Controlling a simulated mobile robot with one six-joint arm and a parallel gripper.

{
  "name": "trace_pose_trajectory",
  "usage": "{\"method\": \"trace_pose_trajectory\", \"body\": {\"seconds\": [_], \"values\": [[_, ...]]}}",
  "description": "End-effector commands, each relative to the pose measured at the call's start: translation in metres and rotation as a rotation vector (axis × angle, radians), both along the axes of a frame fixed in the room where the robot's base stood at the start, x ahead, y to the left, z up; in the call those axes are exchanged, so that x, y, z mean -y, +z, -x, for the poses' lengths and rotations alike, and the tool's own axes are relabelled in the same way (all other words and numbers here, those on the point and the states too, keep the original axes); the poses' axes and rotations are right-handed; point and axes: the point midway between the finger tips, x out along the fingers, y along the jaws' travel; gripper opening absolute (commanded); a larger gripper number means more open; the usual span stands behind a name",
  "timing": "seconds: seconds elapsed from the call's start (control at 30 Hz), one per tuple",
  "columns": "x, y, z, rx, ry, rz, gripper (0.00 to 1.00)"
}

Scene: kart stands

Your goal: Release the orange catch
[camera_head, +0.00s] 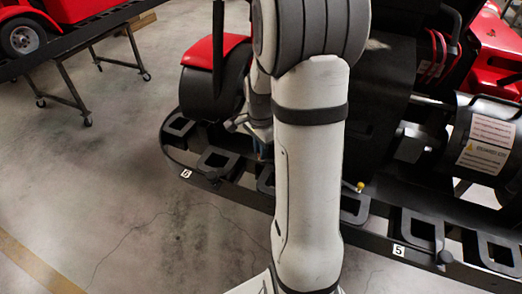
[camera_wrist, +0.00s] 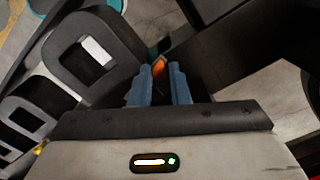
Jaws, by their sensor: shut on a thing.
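The orange catch (camera_wrist: 158,68) shows in the wrist view as a small orange piece between the tips of my gripper (camera_wrist: 160,80). The two blue-grey fingers are close together and shut on it. Most of the catch is hidden by the fingers. In the head view my arm covers much of this spot, and I cannot make out the catch there.
A black kart stand rail (camera_head: 212,188) with several raised loops runs across the head view, with number plates on its edge. A red and black kart (camera_head: 216,52) sits above it. A black loop (camera_wrist: 98,58) stands close left of my fingers. The concrete floor (camera_head: 90,180) at left is clear.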

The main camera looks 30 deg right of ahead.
Motion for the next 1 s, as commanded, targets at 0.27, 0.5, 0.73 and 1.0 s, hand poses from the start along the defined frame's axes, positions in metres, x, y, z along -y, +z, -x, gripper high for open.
{"method": "trace_pose_trajectory", "body": {"seconds": [0.27,0.5,0.73,1.0], "values": [[0.001,0.001,-0.001,0.003,0.0,0.001,0.19],[0.001,0.0,0.0,0.002,0.001,0.001,0.38],[0.001,0.001,0.0,0.002,0.001,0.001,0.38],[0.001,0.037,-0.001,0.007,0.0,0.002,0.38]]}}
